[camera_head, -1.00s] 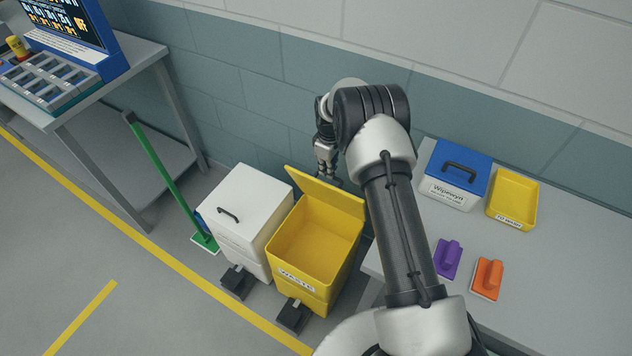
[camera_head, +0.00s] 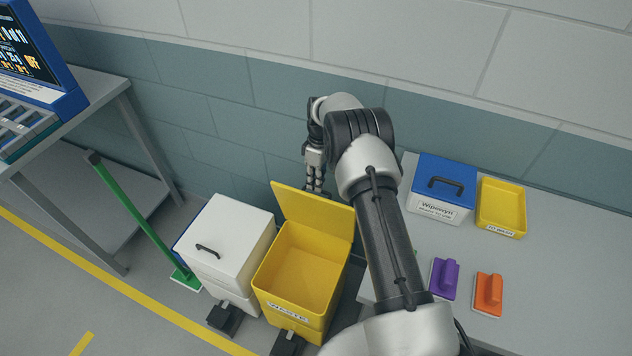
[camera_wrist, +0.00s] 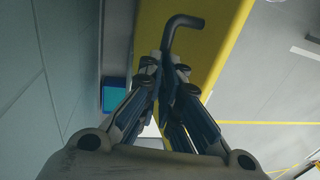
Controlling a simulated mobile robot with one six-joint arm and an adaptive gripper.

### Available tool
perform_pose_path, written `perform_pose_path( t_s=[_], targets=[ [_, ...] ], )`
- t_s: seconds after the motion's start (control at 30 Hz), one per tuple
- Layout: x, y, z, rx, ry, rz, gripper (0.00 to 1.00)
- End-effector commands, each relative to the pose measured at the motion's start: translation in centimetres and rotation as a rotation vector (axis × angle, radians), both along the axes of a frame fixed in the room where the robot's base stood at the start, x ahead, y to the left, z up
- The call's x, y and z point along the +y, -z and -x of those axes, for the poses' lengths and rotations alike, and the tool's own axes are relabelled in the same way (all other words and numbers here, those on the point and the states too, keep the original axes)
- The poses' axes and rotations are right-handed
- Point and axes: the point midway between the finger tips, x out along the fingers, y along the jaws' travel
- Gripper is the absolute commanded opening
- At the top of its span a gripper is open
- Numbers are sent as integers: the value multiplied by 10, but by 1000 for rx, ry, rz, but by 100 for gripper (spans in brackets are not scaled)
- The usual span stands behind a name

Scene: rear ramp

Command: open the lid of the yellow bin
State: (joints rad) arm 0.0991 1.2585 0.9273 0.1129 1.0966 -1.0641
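The yellow bin (camera_head: 292,283) stands on the floor in the head view, with a label on its front. Its yellow lid (camera_head: 312,208) is raised at the back, and the empty-looking inside shows. My gripper (camera_head: 315,185) is at the lid's top edge, on its far side, and the lid partly hides its fingertips. In the wrist view, a dark bent handle (camera_wrist: 182,22) stands out from the yellow lid (camera_wrist: 215,45). Its lower end lies between the fingers of my gripper (camera_wrist: 166,75), which look closed on it.
A white lidded bin (camera_head: 228,235) stands close on the left, with a green-handled tool (camera_head: 140,218) beyond it. The wall is close behind.

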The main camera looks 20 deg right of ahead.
Motion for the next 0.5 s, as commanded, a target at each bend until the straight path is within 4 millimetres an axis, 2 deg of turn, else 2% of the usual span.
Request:
perform_pose_path(
  t_s=[0.03,0.33,0.5],
  targets=[
    [5,22,11,28,-7,-5,10],
    [4,21,11,26,-4,-3,30],
    [3,20,10,25,-1,-3,30]
  ],
)
